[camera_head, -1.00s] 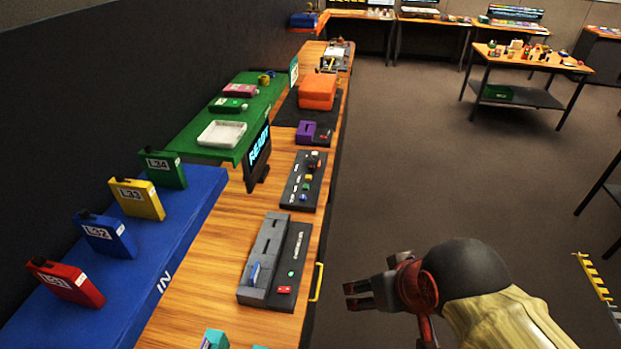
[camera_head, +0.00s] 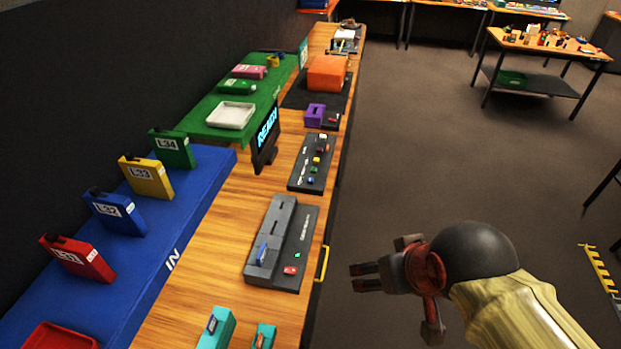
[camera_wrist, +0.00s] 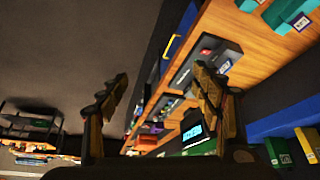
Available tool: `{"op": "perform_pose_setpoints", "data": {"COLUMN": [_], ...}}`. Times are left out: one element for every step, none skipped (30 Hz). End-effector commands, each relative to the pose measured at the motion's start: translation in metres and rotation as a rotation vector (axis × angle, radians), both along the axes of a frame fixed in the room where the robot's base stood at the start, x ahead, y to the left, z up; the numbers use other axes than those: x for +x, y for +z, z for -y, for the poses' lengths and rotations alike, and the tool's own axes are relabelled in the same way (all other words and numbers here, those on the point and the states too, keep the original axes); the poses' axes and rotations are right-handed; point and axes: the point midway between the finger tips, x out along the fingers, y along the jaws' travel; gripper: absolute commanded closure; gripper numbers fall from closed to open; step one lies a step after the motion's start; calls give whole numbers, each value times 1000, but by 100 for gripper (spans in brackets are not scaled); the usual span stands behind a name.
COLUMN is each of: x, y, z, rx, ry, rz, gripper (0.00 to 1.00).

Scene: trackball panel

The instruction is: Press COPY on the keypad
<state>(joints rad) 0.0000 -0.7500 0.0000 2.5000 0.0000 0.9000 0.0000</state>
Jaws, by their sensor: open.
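A dark panel with several small coloured buttons (camera_head: 313,163), seemingly the keypad, lies on the wooden counter (camera_head: 192,312) in front of a small screen reading READY (camera_head: 265,138). Its labels are too small to read, so I cannot tell which button is COPY. My gripper (camera_head: 358,277) is open and empty over the floor, right of the counter and nearer than the panel. In the wrist view its two fingers (camera_wrist: 165,95) stand wide apart, with the screen (camera_wrist: 192,132) beyond them.
A grey device with a red button (camera_head: 283,245) sits nearer on the counter, with a yellow handle (camera_head: 322,263) at the edge beside it. Teal blocks (camera_head: 216,328) stand in front. A purple block (camera_head: 315,112) and orange box (camera_head: 326,73) lie beyond.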

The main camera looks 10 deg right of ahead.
Motion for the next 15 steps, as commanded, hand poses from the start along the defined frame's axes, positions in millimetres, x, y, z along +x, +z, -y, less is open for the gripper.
{"op": "perform_pose_setpoints", "data": {"x": [0, 0, 0, 0, 0, 0, 0, 0, 0, 0, 0, 0, 0, 0, 0], "y": [0, 0, 0, 0, 0, 0, 0, 0, 0, 0, 0, 0, 0, 0, 0], "z": [0, 0, 0, 0, 0, 0, 0, 0, 0, 0, 0, 0, 0, 0, 0], "rx": [0, 0, 0, 0, 0, 0, 0, 0, 0, 0, 0, 0, 0, 0, 0], "ry": [0, 0, 0, 0, 0, 0, 0, 0, 0, 0, 0, 0, 0, 0, 0], "rz": [0, 0, 0, 0, 0, 0, 0, 0, 0, 0, 0, 0, 0, 0, 0], "gripper": [34, 34, 34, 34, 34, 34, 34, 34, 35, 37, 38, 41, 42, 44, 46]}}
